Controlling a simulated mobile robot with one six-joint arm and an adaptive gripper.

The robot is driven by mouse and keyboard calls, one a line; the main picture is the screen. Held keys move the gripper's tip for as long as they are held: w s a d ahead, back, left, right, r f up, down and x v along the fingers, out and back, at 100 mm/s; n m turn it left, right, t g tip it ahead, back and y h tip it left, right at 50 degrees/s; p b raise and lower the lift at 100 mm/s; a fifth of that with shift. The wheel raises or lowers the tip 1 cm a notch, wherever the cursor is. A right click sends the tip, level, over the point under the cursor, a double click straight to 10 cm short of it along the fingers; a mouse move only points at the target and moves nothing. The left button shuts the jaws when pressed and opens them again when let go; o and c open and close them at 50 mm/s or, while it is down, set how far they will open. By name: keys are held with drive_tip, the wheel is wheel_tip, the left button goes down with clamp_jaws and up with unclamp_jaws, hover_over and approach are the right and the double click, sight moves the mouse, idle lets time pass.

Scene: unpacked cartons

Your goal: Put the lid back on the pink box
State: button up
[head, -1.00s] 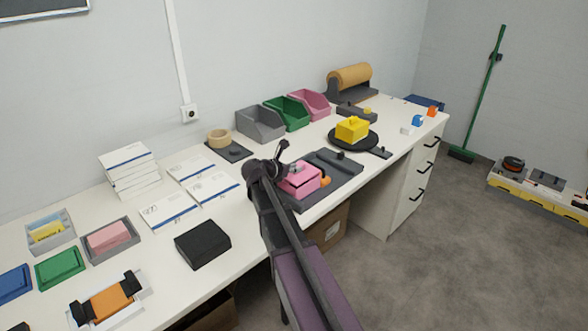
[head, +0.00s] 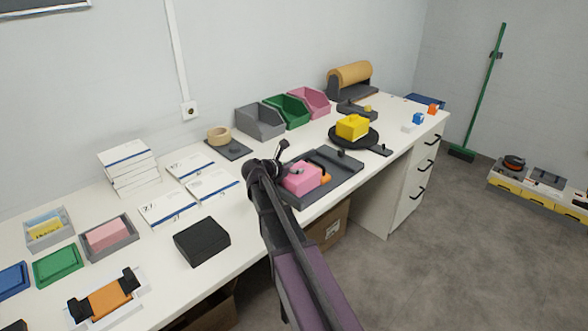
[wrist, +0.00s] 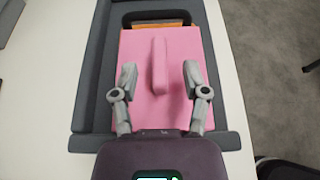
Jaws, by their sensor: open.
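The pink box (head: 304,177) sits on a dark grey tray on the bench in the head view. In the wrist view its top is a flat pink lid (wrist: 185,48) with a raised ridge down the middle. I cannot tell whether the lid is fully seated. My gripper (wrist: 160,70) is open, with one finger on each side of the ridge and a gap on both sides. In the head view my gripper (head: 285,173) is at the box's left side, partly hidden by my arm.
The dark grey tray (head: 342,160) has raised edges. An orange item (head: 325,180) is beside the box. A yellow box (head: 352,127) stands on a dark round plate behind. Grey, green and pink bins line the wall. A black box (head: 202,241) and white cartons lie left.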

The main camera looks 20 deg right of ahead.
drive_tip(key=shift+r, duration=0.15)
wheel_tip(320, 180, up, 7)
drive_tip(key=p, duration=0.7)
drive_tip(key=w+d+r+p, duration=0.1)
drive_tip(key=w+r+p, duration=0.5)
drive_tip(key=r+p, duration=0.4)
drive_tip(key=w+d+r+p, duration=0.1)
drive_tip(key=w+r+p, duration=0.6)
drive_tip(key=r+p, duration=0.3)
drive_tip(key=shift+w+d+r+p, duration=0.15)
drive_tip(key=shift+w+r+p, duration=0.15)
drive_tip(key=shift+p, duration=0.15)
drive_tip(key=shift+s, duration=0.1)
idle(1.0)
drive_tip(key=s+a+f+m+g+y, duration=0.1)
drive_tip(key=s+a+f+m+y, duration=0.3)
drive_tip(key=s, duration=0.9)
drive_tip(key=s+a+f+m+g+y+b, duration=0.1)
drive_tip(key=s+a+f+m+y, duration=0.3)
drive_tip(key=s+a+m, duration=0.6)
drive_tip(key=s+a+f+m+g+y, duration=0.2)
drive_tip(key=s+a+f+m+y, duration=0.2)
drive_tip(key=s+a+m, duration=0.4)
drive_tip(key=shift+s+a+f+g+y+b, duration=0.35)
drive_tip(key=shift+s+a+f, duration=0.25)
drive_tip(key=shift+s, duration=3.2)
